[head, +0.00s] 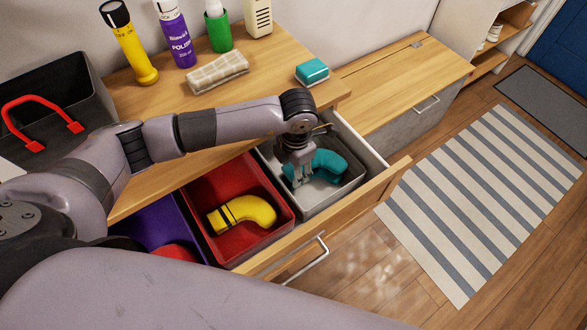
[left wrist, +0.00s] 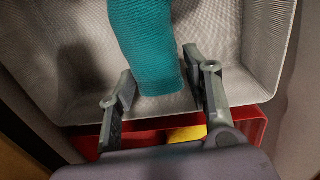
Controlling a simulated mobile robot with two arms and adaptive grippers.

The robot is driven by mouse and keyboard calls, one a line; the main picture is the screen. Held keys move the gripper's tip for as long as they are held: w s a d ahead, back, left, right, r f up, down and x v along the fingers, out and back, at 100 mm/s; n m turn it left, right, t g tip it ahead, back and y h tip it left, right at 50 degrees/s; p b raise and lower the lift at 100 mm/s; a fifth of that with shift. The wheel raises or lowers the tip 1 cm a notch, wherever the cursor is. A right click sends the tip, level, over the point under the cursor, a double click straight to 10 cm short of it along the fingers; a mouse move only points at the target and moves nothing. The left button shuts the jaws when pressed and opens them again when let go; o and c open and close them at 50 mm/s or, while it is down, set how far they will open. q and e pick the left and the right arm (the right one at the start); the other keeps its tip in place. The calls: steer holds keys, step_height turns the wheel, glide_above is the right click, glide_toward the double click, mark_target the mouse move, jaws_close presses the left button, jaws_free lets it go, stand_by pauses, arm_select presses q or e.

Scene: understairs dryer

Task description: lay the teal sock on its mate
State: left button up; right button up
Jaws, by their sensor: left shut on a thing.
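A teal sock (head: 328,167) lies curved in the grey bin (head: 356,181) at the right end of the open drawer. My left gripper (head: 297,182) reaches down into that bin at the sock's near left end. A second teal sock cannot be made out separately in either view. My right gripper is not in view.
A red bin (head: 276,195) holds a yellow sock (head: 243,213); a purple bin (head: 160,226) beside it holds something red. The dresser top (head: 180,100) carries a flashlight (head: 128,42), bottles, a folded cloth (head: 217,72) and a teal block (head: 312,71). The drawer front (head: 340,220) stands out over the floor.

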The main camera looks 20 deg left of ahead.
arm_select(q)
steer(key=shift+f, duration=0.8)
steer(key=shift+f, duration=0.1)
steer(key=shift+f+b, duration=0.4)
steer(key=shift+b, duration=0.1)
steer(key=o, duration=0.7)
steer(key=shift+r, duration=0.1)
steer(key=shift+o, duration=0.2)
steer(key=shift+r+p, duration=0.55)
steer(key=shift+p, duration=0.1)
step_height(320, 180, up, 12)
steer(key=b, duration=0.1)
steer(key=shift+s+d, duration=0.2)
steer(key=shift+d, duration=0.05)
steer(key=shift+f, duration=0.1)
